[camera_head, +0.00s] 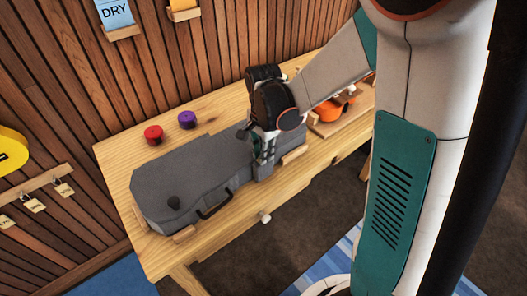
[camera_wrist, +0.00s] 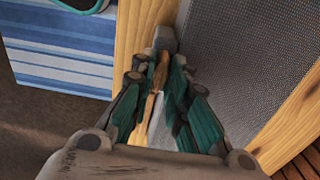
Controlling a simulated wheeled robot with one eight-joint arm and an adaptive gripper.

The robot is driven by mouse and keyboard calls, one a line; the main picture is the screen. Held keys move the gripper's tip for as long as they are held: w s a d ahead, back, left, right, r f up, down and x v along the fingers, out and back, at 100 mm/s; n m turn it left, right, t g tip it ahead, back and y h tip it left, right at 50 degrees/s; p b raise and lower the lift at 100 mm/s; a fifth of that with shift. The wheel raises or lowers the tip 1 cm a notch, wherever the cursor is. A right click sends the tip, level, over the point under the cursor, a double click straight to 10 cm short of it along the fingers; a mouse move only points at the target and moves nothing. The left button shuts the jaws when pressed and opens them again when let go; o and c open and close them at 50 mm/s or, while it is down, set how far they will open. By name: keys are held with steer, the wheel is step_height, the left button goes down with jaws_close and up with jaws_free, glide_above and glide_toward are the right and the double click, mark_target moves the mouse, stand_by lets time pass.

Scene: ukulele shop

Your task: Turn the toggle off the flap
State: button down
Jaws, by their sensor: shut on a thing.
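A grey ukulele case (camera_head: 190,178) lies on the wooden bench, with a dark handle (camera_head: 214,204) on its front side. My gripper (camera_head: 265,158) points down at the case's front edge, right of the handle. In the wrist view my gripper (camera_wrist: 158,75) has its fingers closed around a slim brown piece, which looks like the toggle (camera_wrist: 156,82). A grey block (camera_wrist: 165,39), perhaps part of the flap, shows just past the fingertips. In the head view my gripper hides the toggle and most of the flap.
The wooden bench (camera_head: 118,168) carries a red round tin (camera_head: 153,134) and a purple round tin (camera_head: 187,120) behind the case. An orange item (camera_head: 330,111) sits on a wooden stand to the right. Small wooden blocks (camera_head: 295,155) edge the case. A slatted wall stands behind.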

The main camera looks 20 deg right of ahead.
stand_by(0.3)
steer(key=c, duration=1.6)
jaws_free()
steer(key=shift+o, duration=0.2)
step_height(320, 180, up, 12)
steer(key=s+r+n+t, duration=0.4)
steer(key=s+n+t, duration=0.3)
steer(key=s+n, duration=0.7)
steer(key=shift+s+r+n, duration=0.15)
steer(key=shift+s+n, duration=0.15)
steer(key=shift+s, duration=0.2)
